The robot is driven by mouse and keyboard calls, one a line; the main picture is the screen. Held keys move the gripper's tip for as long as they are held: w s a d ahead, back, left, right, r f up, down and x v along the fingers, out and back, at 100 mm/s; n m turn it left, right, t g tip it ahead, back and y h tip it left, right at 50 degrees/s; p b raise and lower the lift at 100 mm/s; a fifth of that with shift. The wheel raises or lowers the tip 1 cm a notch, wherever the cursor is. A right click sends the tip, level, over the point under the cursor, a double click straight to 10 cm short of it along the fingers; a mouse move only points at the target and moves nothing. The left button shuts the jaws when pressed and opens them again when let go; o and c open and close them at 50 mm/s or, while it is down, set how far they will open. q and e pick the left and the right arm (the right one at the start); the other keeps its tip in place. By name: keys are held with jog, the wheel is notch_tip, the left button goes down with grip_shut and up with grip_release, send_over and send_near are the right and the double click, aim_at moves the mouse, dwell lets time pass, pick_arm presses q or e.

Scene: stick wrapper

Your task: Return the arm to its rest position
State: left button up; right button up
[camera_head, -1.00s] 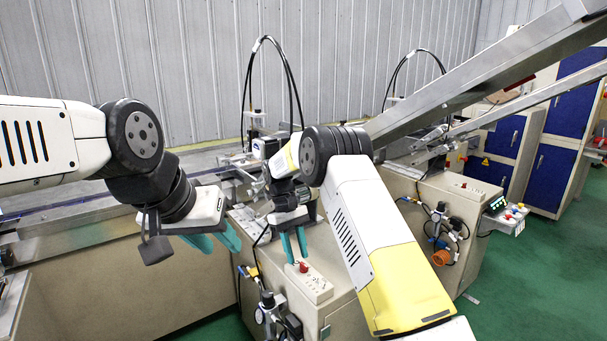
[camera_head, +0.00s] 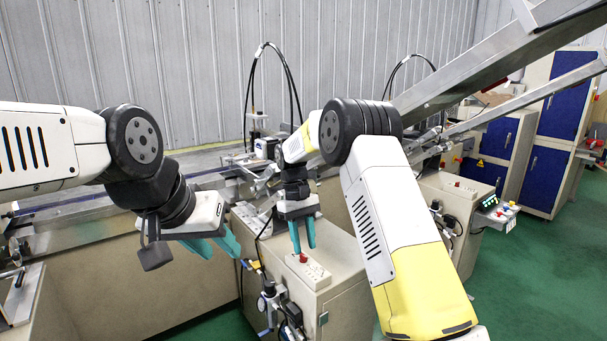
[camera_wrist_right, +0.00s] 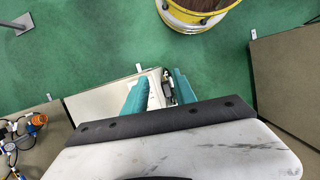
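My right arm reaches in from the lower right of the head view, bent at a black elbow. Its right gripper (camera_head: 302,236) points down with two teal fingers apart and nothing visible between them. It hangs above the button panel (camera_head: 317,272) with a red button (camera_head: 303,257); contact cannot be told from this angle. In the right wrist view the right gripper (camera_wrist_right: 160,92) shows a clear gap between its fingers. My left gripper (camera_head: 212,246) is at the left, fingers apart and empty, tilted down beside the machine front.
A beige machine cabinet (camera_head: 345,300) stands under the right gripper, with valves and hoses (camera_head: 275,300) on its front. A metal rail (camera_head: 490,70) slopes up to the right behind the right elbow. Blue cabinets (camera_head: 545,175) stand at the back right. Green floor (camera_head: 540,270) is clear at right.

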jog(key=s+d+r+m+t+y, duration=0.1)
jog(key=s+d+r+t, duration=0.1)
jog(key=s+d+r, duration=0.45)
jog(key=s+d+r+m+t+y, duration=0.2)
jog(key=s+r, duration=0.2)
jog(key=r, duration=0.6)
jog(key=s+d+r+m+t, duration=0.1)
jog(key=s+d+t, duration=0.1)
jog(key=s, duration=0.7)
jog(key=s+d+m+t+y, duration=0.1)
jog(key=s+d+t, duration=0.2)
jog(key=s, duration=0.6)
jog(key=shift+s+d+r+m, duration=0.15)
jog(key=shift+d+r+m, duration=0.15)
jog(key=shift+r+m, duration=0.1)
jog(key=shift+a, duration=0.1)
